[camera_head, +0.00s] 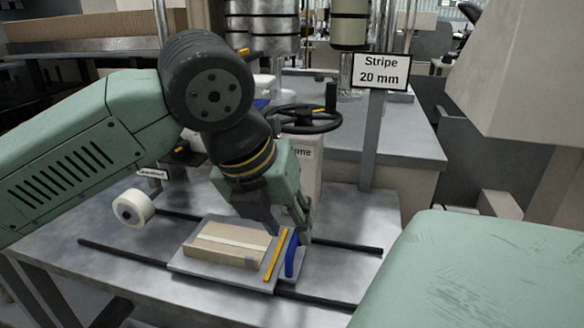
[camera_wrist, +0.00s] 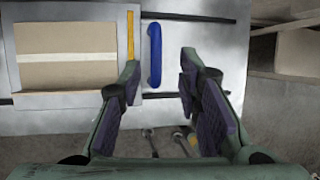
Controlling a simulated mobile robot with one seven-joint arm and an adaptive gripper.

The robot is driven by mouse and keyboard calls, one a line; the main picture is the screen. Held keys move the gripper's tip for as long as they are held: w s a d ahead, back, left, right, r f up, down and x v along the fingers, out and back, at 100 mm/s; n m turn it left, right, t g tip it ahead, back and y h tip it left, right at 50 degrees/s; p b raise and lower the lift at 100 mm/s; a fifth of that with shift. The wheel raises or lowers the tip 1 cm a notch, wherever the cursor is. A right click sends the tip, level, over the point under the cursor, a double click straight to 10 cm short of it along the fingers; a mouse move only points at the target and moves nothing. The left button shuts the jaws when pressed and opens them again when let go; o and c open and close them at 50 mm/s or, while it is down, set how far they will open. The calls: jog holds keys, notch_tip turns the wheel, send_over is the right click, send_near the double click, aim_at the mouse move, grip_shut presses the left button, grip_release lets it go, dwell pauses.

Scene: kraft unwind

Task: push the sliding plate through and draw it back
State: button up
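A grey sliding plate (camera_head: 215,270) lies across two dark rails on the metal table. A cardboard box (camera_head: 230,243) with a pale tape band sits on it. A yellow strip (camera_head: 276,255) runs beside the box. Right of the strip is an upright blue handle (camera_head: 292,255), which also shows in the wrist view (camera_wrist: 155,55). My gripper (camera_head: 285,226) is above the right end of the plate. Its fingers are apart, and in the wrist view (camera_wrist: 160,76) the handle shows between and a little ahead of them. I see no contact with the handle.
The dark rails (camera_head: 345,246) run left and right across the table (camera_head: 360,215). A roll of tape (camera_head: 133,208) stands at the left rear. Behind are a black handwheel (camera_head: 303,118) and a "Stripe 20 mm" sign (camera_head: 381,72) on a post.

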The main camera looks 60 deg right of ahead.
jog(key=v, duration=0.8)
jog(key=shift+r, duration=0.3)
jog(key=shift+a, duration=0.1)
